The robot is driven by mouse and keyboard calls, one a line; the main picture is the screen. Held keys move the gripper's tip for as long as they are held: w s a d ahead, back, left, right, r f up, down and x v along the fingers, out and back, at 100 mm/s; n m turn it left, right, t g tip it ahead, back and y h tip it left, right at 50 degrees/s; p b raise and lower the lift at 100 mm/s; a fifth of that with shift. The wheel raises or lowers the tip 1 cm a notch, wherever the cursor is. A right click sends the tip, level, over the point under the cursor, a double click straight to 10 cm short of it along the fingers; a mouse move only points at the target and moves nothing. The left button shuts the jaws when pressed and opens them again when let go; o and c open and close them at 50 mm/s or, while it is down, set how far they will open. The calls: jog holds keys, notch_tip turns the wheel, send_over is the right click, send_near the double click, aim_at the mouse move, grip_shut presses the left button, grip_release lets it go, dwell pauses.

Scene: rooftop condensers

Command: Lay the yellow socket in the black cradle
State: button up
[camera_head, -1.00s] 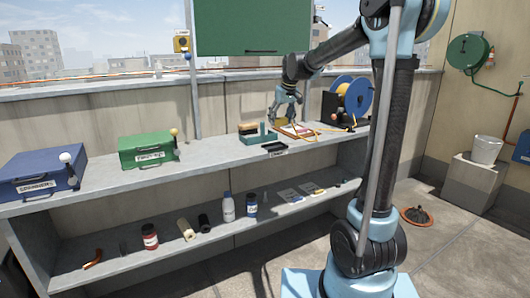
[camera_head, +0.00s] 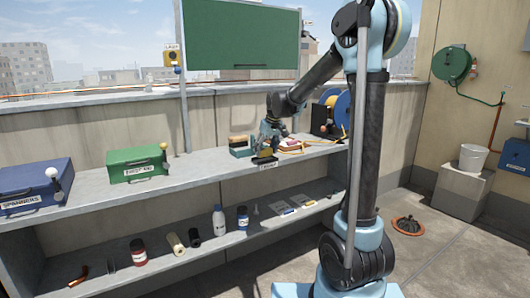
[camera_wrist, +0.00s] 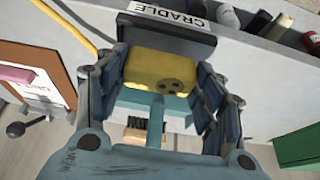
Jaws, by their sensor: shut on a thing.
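The yellow socket (camera_wrist: 160,72) is held between the fingers of my gripper (camera_wrist: 161,66), with round dark holes in its near face. The black cradle (camera_wrist: 165,35), labelled CRADLE, shows just beyond the socket in the wrist view. The socket's far edge borders the cradle in that view; I cannot tell whether they touch. In the head view my gripper (camera_head: 268,142) is over the cradle (camera_head: 264,160) at the shelf's front edge. The socket is too small and covered there to make out clearly.
A board with a pink piece (camera_head: 290,144) and a blue reel (camera_head: 342,108) are to the right. A green box (camera_head: 137,165) stands further left, with bare worktop between.

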jog(key=shift+f, duration=0.2)
jog(key=shift+f, duration=0.6)
jog(key=o, duration=1.1)
jog(key=shift+r, duration=0.1)
